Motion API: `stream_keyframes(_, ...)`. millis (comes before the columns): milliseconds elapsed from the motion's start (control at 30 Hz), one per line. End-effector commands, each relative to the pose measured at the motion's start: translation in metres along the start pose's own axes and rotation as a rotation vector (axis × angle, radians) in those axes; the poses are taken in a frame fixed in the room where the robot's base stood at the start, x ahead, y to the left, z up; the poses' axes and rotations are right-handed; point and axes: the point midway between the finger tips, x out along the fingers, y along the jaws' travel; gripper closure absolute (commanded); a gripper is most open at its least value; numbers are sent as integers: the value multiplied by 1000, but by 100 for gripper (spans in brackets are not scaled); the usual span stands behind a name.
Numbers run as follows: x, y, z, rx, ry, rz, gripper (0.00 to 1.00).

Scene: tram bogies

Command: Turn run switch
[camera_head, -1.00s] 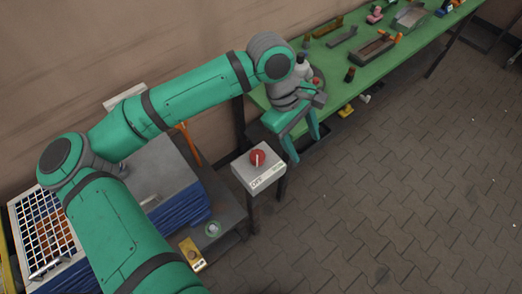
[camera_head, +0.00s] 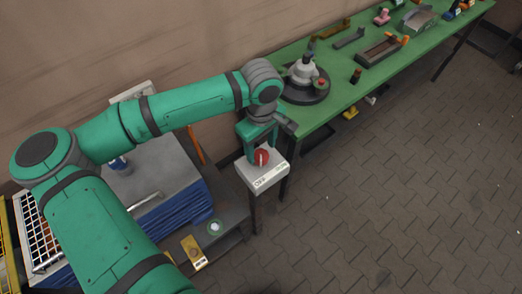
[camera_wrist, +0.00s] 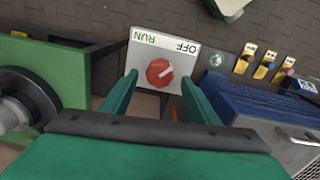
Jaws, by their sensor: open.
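The run switch is a red round knob (camera_head: 262,158) with a white pointer mark, on a pale grey box (camera_head: 266,180) on a post. In the wrist view the red knob (camera_wrist: 159,72) sits on the box face (camera_wrist: 184,59), with RUN at the left and OFF at the right; the white mark slants toward the OFF side. My gripper (camera_head: 258,156) is open and points down over the box. In the wrist view its two green fingers (camera_wrist: 157,84) stand on either side of the knob, with gaps between. I cannot tell how high the fingertips are above the box.
A green table (camera_head: 345,85) with a round grey fixture (camera_head: 304,82) and small parts stands right of the box. At left are a blue-sided stack (camera_head: 185,210), a green button (camera_head: 214,227) and a yellow plate (camera_head: 193,252). The paved floor (camera_head: 400,200) in front is clear.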

Motion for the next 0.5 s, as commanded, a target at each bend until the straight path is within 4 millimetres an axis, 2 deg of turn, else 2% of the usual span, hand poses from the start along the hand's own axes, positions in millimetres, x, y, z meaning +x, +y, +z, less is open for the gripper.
stream_keyframes(200,21,0,0,-1,-1,0,45)
stream_keyframes(500,25,-1,-1,-2,0,0,45)
